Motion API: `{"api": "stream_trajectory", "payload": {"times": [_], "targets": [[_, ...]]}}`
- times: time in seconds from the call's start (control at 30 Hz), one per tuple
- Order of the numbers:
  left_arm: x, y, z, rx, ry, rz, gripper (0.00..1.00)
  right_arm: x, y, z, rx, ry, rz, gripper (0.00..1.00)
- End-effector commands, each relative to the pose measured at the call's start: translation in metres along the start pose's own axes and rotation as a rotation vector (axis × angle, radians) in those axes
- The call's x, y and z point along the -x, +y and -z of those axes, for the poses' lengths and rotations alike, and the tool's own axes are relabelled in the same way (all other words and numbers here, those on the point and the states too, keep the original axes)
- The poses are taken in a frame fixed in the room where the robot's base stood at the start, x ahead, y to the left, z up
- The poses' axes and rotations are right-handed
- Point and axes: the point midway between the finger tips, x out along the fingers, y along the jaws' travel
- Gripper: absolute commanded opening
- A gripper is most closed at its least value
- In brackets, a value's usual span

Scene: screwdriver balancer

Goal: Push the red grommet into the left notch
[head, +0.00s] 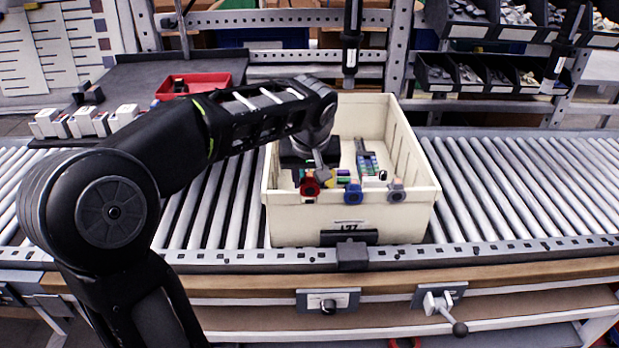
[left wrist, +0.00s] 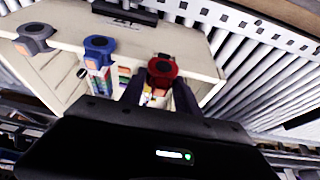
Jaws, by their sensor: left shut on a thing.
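The red grommet (head: 309,187) is at the front wall of the cream bin (head: 350,223), left of the other two grommets in the head view. It also shows in the left wrist view (left wrist: 162,68), between my fingertips. My left gripper (head: 314,168) reaches in over the bin from the left and is shut on the red grommet from the bin's inner side. In the left wrist view the grommet is at the wall's top edge. It covers the left notch, and I cannot tell how deep it sits. My right gripper is not in view.
A blue grommet (head: 353,193) and a grey grommet (head: 397,192) sit along the same front rim. Small coloured parts (head: 367,163) lie inside the bin. The roller conveyor (head: 515,185) is clear to the right. A dark tool (head: 351,40) hangs above the bin's back.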

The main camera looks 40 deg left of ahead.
Motion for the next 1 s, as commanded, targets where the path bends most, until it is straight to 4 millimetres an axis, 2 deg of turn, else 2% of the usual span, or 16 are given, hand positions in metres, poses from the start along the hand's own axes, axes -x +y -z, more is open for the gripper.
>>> {"api": "stream_trajectory", "payload": {"times": [0.03,0.2,0.23,0.5,0.63,0.77,1.0], "targets": [[-0.032,-0.006,-0.038,-0.005,-0.105,0.037,0.00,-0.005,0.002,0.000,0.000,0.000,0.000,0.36],[-0.032,-0.006,-0.038,-0.005,-0.105,0.037,0.00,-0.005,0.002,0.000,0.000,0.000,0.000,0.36],[-0.032,-0.006,-0.038,-0.005,-0.105,0.037,0.39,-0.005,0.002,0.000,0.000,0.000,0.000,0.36],[-0.030,-0.006,-0.038,-0.004,-0.103,0.036,0.61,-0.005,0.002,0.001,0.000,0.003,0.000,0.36],[-0.019,-0.005,-0.035,-0.004,-0.092,0.033,0.63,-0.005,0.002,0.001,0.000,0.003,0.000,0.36],[0.001,-0.004,-0.030,-0.001,-0.074,0.026,0.63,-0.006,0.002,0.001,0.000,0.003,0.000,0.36],[0.053,-0.002,-0.015,0.002,-0.024,0.009,0.63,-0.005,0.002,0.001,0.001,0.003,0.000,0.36]]}}
